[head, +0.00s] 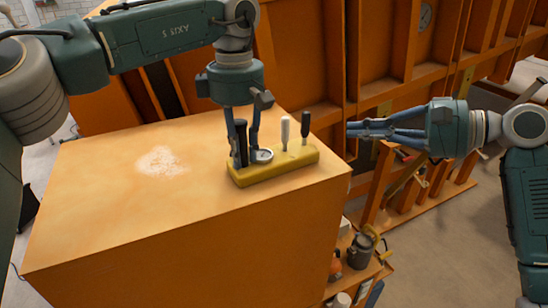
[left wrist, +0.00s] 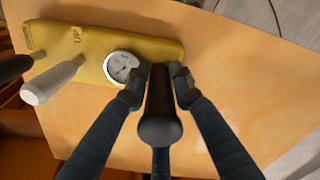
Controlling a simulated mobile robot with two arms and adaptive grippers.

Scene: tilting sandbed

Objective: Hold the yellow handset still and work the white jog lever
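The yellow handset (head: 290,167) lies on top of a large orange block, and it also shows in the left wrist view (left wrist: 98,45). It carries a round white dial (head: 262,156), a white jog lever (head: 285,132), a black lever (head: 305,126) and a thick black grip (head: 242,140) at its left end. The white lever (left wrist: 50,84) stands upright with nothing touching it. My left gripper (head: 245,160) points down with its fingers closed around the black grip (left wrist: 160,105). My right gripper (head: 350,130) hangs in the air right of the handset, fingertips drawn together, empty, pointing left.
The orange block (head: 110,205) has a wide clear top with a pale sandy patch (head: 162,162). Its right edge lies just beyond the handset. Orange framing (head: 385,50) stands behind. A low shelf with a dark pot (head: 361,250) is below on the right.

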